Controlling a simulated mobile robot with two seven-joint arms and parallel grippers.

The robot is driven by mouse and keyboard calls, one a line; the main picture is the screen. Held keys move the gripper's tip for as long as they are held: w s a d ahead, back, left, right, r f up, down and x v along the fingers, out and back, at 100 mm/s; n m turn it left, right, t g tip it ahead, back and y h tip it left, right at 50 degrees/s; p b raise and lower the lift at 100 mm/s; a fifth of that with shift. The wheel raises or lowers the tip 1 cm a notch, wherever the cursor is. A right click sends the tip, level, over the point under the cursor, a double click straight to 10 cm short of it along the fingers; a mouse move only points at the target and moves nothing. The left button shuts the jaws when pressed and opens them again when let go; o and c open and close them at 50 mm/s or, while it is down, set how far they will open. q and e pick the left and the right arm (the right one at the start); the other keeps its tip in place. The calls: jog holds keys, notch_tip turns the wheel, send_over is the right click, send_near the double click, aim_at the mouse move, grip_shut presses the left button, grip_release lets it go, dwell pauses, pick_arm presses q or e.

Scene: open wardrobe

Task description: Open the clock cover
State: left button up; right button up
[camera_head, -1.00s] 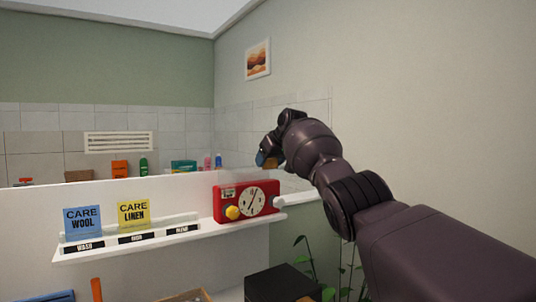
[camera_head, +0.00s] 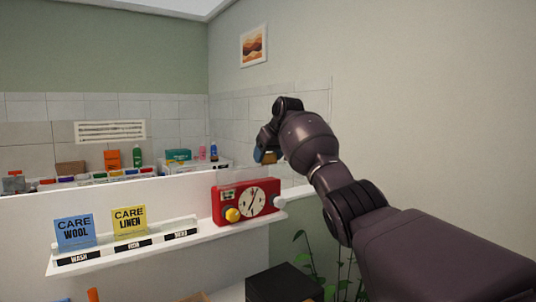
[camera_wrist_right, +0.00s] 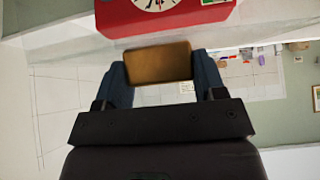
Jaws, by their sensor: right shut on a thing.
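The red clock (camera_head: 246,202) stands on the white shelf, with a white round dial, a yellow knob at its left and a pale knob at its right. A faint see-through panel (camera_head: 234,178) seems to stand upright above its top; its edges are hard to make out. My right gripper (camera_head: 266,157) is above the clock. In the wrist view it is shut on a gold-brown block (camera_wrist_right: 158,64) between its blue fingers, just apart from the clock (camera_wrist_right: 165,14) in the picture. Whether this block joins the cover, I cannot tell. My left gripper is not in view.
A blue wool card (camera_head: 74,231) and a yellow linen card (camera_head: 129,222) stand on the shelf (camera_head: 205,238) left of the clock. Behind the white partition are several bottles and boxes. A black box (camera_head: 283,283) and a plant (camera_head: 322,265) are below right.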

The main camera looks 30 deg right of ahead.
jog(key=o, duration=0.9)
jog(key=shift+f, duration=0.3)
jog(key=o, duration=0.4)
jog(key=shift+w, duration=0.15)
jog(key=shift+r, duration=0.15)
jog(key=shift+r, duration=0.1)
jog(key=b+v, duration=0.2)
jog(key=v, duration=0.8)
jog(key=shift+s+r, duration=0.2)
jog(key=shift+r, duration=0.05)
